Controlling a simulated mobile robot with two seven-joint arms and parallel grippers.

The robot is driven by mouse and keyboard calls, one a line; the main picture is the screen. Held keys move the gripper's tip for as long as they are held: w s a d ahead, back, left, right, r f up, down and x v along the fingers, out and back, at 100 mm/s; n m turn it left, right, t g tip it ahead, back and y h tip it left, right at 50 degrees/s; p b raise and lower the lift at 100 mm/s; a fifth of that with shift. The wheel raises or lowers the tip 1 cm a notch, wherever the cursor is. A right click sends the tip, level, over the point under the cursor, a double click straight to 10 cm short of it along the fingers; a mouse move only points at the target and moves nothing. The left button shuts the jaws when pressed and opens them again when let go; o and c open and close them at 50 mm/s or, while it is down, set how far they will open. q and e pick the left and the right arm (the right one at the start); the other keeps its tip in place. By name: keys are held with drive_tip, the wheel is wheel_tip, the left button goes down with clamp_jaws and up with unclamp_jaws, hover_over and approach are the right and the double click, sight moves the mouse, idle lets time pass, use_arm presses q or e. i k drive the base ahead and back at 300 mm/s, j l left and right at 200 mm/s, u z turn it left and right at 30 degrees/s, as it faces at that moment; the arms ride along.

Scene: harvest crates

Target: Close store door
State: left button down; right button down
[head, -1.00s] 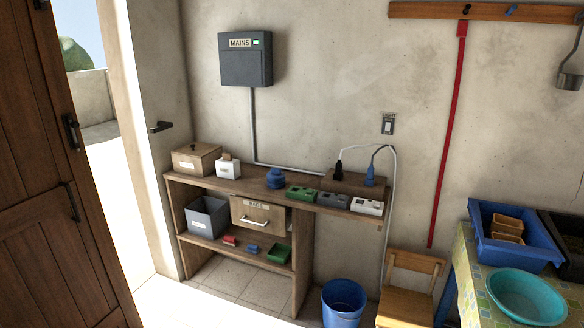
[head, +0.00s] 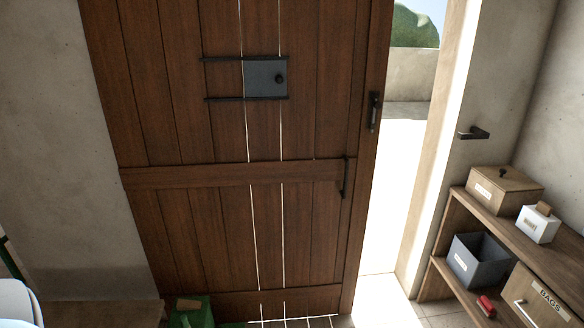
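The store door (head: 225,215) is a brown plank door and stands partly open. A bright gap with outdoor light shows between its right edge and the door frame (head: 432,160). A dark handle (head: 374,111) sits near the door's right edge, and a longer dark pull bar (head: 346,177) is lower down. A dark metal plate with a knob (head: 266,79) is on the upper door. A dark catch (head: 474,133) sticks out from the wall right of the gap. Neither gripper is in view.
A wooden shelf unit (head: 435,262) stands at the right with a lidded box (head: 504,190), a white box (head: 537,225) and a grey bin (head: 478,262). A green object (head: 191,312) is on the floor at the door's lower left. A white rounded object (head: 18,302) shows at lower left.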

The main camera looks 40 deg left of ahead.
sight(169, 74)
drive_tip(key=i+u, duration=0.25)
drive_tip(key=u, duration=0.25)
drive_tip(key=i+l+u, duration=0.15)
drive_tip(key=u, duration=0.35)
drive_tip(key=i+l+u, duration=0.2)
drive_tip(key=u, duration=0.25)
